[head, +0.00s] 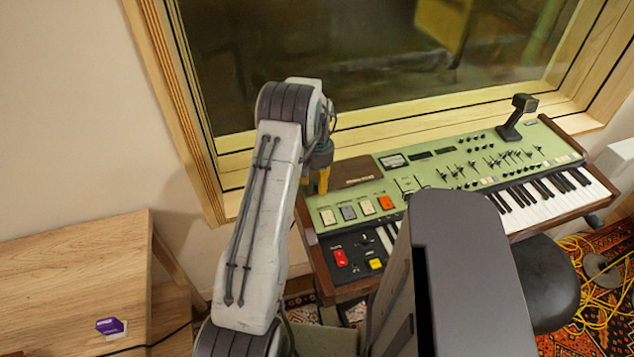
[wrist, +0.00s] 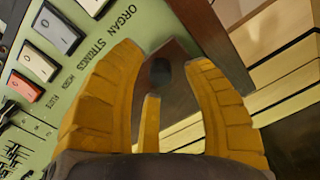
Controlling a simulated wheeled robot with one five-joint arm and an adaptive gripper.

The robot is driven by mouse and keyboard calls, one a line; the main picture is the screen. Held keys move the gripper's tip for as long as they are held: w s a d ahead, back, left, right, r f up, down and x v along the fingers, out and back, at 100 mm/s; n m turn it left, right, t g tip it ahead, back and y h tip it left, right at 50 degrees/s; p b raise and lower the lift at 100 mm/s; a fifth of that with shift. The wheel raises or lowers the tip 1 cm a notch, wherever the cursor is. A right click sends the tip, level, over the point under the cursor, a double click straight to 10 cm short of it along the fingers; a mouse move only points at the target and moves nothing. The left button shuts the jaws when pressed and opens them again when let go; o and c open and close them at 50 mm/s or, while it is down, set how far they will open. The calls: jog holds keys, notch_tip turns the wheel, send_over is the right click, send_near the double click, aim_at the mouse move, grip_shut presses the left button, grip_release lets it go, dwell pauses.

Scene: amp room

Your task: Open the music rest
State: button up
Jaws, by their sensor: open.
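The green keyboard (head: 435,165) stands below the window. A brown panel (head: 352,172), which looks like the music rest, lies flat at its back left. My gripper (head: 322,182) is at the keyboard's back left corner, close to the panel's left end, with its yellow fingers pointing down. In the wrist view my gripper (wrist: 163,62) is open. A brown wooden piece with a dark oval spot (wrist: 160,72) shows between the fingers. I cannot tell whether they touch it or whether it is the music rest. The arm hides part of the keyboard's left side.
Rocker switches (head: 347,213) lie just in front of the panel; they also show in the wrist view (wrist: 38,62). The window frame (head: 365,133) is close behind. A black stand (head: 516,118) rises at the keyboard's back right. A wooden table (head: 85,265) is at left.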

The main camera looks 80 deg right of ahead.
jog(key=shift+f, duration=0.55)
jog(key=shift+o, duration=0.2)
grip_shut()
